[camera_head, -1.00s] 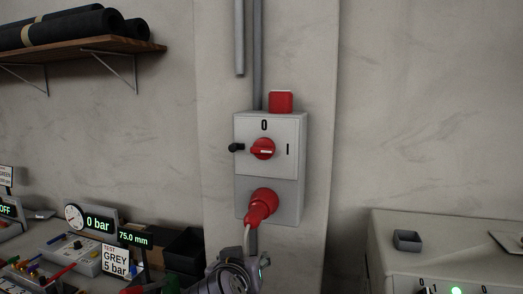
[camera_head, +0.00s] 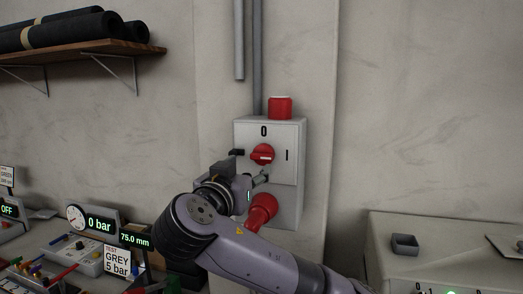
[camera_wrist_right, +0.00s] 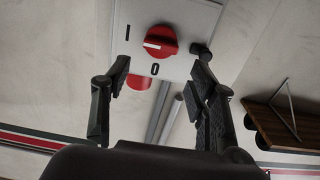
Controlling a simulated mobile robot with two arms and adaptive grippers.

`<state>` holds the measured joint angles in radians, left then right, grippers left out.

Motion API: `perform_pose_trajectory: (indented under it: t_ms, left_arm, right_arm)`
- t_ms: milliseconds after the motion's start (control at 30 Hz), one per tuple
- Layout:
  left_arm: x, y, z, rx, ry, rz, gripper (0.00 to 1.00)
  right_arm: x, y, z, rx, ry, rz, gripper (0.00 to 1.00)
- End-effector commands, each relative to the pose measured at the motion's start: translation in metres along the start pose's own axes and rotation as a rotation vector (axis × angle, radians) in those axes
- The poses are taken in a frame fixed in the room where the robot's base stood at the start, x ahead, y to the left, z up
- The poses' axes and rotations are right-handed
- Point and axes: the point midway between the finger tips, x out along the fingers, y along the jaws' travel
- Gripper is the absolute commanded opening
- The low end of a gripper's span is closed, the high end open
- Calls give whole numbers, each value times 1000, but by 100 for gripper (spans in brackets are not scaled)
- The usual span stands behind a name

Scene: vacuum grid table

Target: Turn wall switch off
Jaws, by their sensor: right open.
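The wall switch is a grey box (camera_head: 285,133) with a red rotary knob (camera_head: 263,155) on its front. "0" is printed above the knob and "I" to its right. The knob's white mark points to the "I" side. In the right wrist view, turned upside down, the knob (camera_wrist_right: 160,41) shows beyond the fingertips, with its mark towards "I". My right gripper (camera_head: 248,169) is just below and in front of the knob. In the right wrist view the gripper (camera_wrist_right: 158,78) is open, its fingers apart and nothing between them. My left gripper is not in view.
A red plug (camera_head: 262,209) sits in the box below the knob. A red lamp (camera_head: 280,107) is on top. A black side lever (camera_head: 237,153) sticks out left. A bench with gauges (camera_head: 98,224) stands at lower left, a pale cabinet (camera_head: 385,230) at lower right.

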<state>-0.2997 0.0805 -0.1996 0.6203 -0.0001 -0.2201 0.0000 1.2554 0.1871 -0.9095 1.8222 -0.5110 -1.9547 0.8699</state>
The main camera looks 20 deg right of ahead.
Motion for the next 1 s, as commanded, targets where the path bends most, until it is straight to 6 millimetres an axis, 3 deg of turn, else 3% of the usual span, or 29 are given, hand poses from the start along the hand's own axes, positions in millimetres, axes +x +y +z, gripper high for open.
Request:
perform_pose_trajectory:
  t_ms: [33,300,500,1000]
  left_arm:
    - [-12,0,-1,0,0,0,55]
    - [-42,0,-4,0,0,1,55]
    - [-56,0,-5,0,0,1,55]
    - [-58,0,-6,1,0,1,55]
  right_arm:
    - [13,1,-5,-4,-2,5,53]
    - [70,0,-5,-4,-3,3,53]
    - [98,0,-2,-3,-3,2,53]
    - [108,-1,1,0,-2,-2,50]
